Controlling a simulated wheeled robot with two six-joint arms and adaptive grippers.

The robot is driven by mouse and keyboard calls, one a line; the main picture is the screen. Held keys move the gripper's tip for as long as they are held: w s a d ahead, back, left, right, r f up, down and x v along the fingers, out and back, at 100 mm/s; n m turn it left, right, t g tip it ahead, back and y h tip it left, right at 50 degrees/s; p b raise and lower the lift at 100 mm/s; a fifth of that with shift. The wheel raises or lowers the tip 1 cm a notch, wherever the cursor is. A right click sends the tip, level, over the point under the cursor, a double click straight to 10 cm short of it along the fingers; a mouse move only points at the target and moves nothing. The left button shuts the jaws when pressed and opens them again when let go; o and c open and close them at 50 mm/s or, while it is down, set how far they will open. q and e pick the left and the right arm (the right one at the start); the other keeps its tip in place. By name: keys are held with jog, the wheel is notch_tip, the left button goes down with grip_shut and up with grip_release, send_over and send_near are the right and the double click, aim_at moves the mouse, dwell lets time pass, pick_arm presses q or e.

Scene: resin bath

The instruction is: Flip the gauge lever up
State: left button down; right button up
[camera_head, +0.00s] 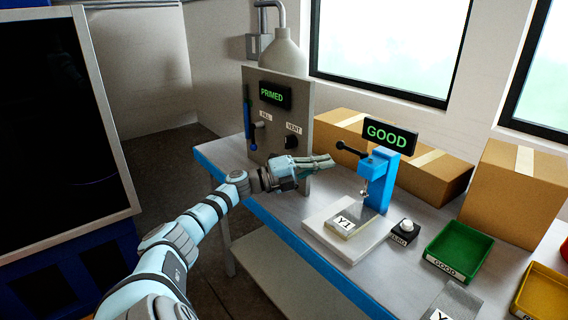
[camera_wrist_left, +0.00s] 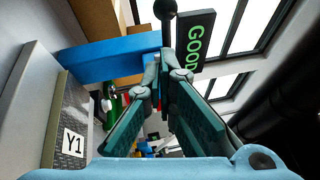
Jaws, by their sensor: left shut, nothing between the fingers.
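The blue gauge (camera_head: 378,180) stands on the table with a lit GOOD display (camera_head: 391,135) on top. Its black lever (camera_head: 351,149) sticks out to the left, roughly level, with a round knob at its end. The knob also shows at the top of the left wrist view (camera_wrist_left: 165,9). My left gripper (camera_head: 328,162) is shut and empty, its tips just left of the knob and slightly lower in the picture; I cannot tell whether they touch it. A grey block marked Y1 (camera_head: 352,216) lies on the white gauge base (camera_head: 345,246) under the probe.
A panel reading PRIMED (camera_head: 277,97) stands behind my left gripper. A black ZERO button box (camera_head: 404,231) and a green GOOD tray (camera_head: 459,250) are right of the gauge. A yellow tray (camera_head: 543,295) and another marked block (camera_head: 455,303) are nearer. Cardboard boxes (camera_head: 428,170) stand behind.

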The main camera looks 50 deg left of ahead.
pick_arm(q)
jog(key=s+a+f, duration=0.1)
jog(key=s+a, duration=0.5)
jog(key=shift+s+a+b, duration=0.25)
jog(key=shift+s+b, duration=0.05)
jog(key=shift+s, duration=0.05)
jog(key=shift+f, duration=0.1)
